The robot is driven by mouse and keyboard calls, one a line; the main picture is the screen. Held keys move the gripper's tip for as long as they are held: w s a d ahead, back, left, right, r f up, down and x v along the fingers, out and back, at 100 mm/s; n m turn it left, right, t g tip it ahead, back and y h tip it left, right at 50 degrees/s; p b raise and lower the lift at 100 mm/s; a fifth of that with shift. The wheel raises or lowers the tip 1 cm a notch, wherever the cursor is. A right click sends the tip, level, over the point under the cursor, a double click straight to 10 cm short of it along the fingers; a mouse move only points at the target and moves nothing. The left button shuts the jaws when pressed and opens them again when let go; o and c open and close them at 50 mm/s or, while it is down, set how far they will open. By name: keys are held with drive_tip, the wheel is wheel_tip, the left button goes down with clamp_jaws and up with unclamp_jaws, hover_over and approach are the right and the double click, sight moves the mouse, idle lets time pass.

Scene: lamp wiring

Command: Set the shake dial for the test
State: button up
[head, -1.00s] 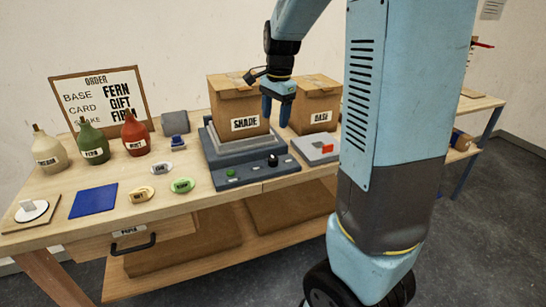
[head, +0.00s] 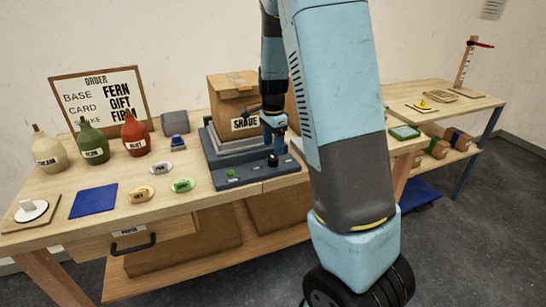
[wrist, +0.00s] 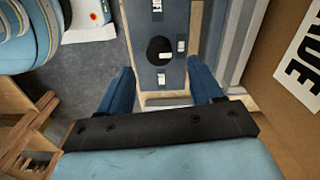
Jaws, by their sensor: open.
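The shake dial is a black round knob (head: 272,160) on the front right of the grey-blue shaker base (head: 245,177). My gripper (head: 275,142) points down just above the dial, open and empty. In the wrist view the dial (wrist: 159,50) lies ahead, between the lines of the two blue fingers (wrist: 163,80), apart from both. Small white labels surround it, too small to read. The order board (head: 100,100) reads BASE FERN, CARD GIFT, and a partly hidden last line ending in FIRM. The SHADE box (head: 232,97) sits on the shaker.
A green button (head: 231,173) is at the left of the shaker panel. Bottles, including the red one (head: 135,132), small labelled ovals and a blue mat (head: 93,201) fill the table's left. My arm hides much of the BASE box. A second table (head: 455,100) stands right.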

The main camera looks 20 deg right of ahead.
sight(273, 158)
drive_tip(key=shift+f, duration=2.75)
drive_tip(key=c, duration=1.1)
drive_tip(key=shift+o, duration=0.2)
drive_tip(key=shift+n, duration=0.3)
drive_tip(key=n, duration=1.1)
drive_tip(key=shift+n, duration=0.3)
